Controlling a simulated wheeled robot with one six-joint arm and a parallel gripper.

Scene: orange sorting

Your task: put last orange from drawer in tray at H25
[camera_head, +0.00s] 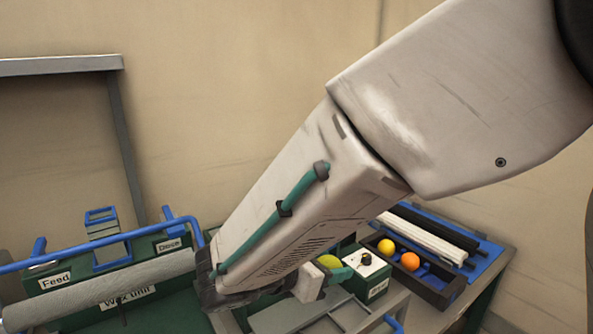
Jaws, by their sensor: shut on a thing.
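My gripper (336,273) is low in the middle of the picture, beyond the end of my arm. Its teal fingers are shut on a yellow-green round fruit (328,262), which is partly covered by the gripper. A dark tray (436,290) stands to the right of the gripper. A yellow fruit (386,246) and an orange one (410,261) lie in it, apart from each other. A grey open-topped frame (350,315) lies below the gripper at the bottom edge; I cannot tell whether it is the drawer. I cannot read an H25 label.
A green box with a white top and black knob (365,259) stands between gripper and tray. White and black bars (425,238) lie in a blue holder behind the tray. At left is a green machine with a grey roller (100,291) and blue rail (100,254).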

